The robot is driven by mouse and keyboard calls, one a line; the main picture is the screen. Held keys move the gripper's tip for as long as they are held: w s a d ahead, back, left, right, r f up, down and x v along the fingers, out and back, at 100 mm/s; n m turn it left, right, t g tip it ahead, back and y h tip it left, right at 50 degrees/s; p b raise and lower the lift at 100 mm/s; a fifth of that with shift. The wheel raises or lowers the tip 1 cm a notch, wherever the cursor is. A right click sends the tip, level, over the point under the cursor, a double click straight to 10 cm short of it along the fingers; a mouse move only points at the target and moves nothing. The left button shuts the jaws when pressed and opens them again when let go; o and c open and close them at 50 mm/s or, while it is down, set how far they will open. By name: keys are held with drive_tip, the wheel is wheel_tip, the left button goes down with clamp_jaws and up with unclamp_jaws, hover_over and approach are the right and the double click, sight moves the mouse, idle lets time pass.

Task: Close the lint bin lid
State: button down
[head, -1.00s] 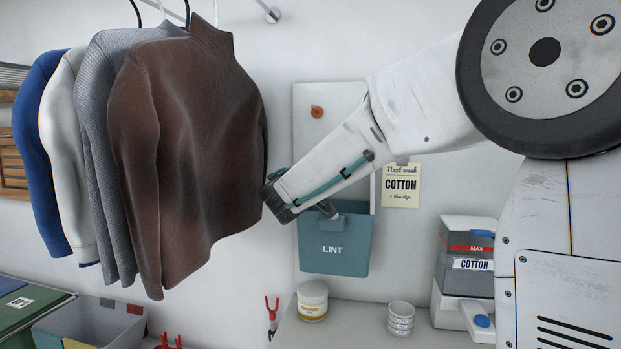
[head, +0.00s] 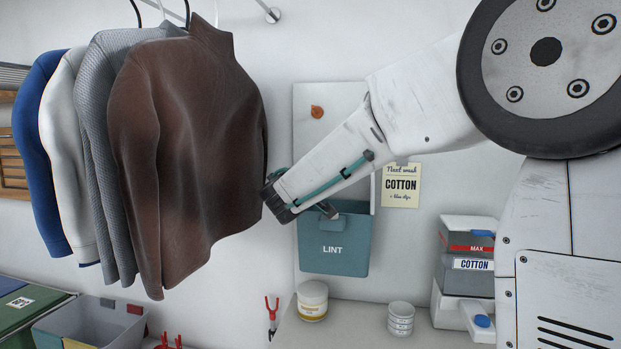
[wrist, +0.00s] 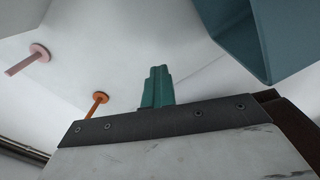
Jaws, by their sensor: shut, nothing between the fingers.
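The lint bin (head: 334,252) is a teal box marked LINT, mounted on a pale wall panel in the head view. My forearm crosses in front of its top, so I cannot tell the lid's angle there. A teal corner of the bin (wrist: 258,38) shows at the upper right of the wrist view. My gripper (wrist: 157,75) shows there as teal fingers, shut and empty, apart from the bin in the picture. In the head view my wrist is beside the bin's upper left corner, and the fingertips cannot be made out.
Hanging clothes, with a brown sweater (head: 190,150) nearest, are close left of my wrist. An orange peg (head: 317,112) is on the panel; it also shows in the wrist view (wrist: 97,103).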

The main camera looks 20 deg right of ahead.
idle(0.7)
drive_tip(key=c, duration=1.5)
unclamp_jaws()
drive_tip(key=shift+v, duration=3.9)
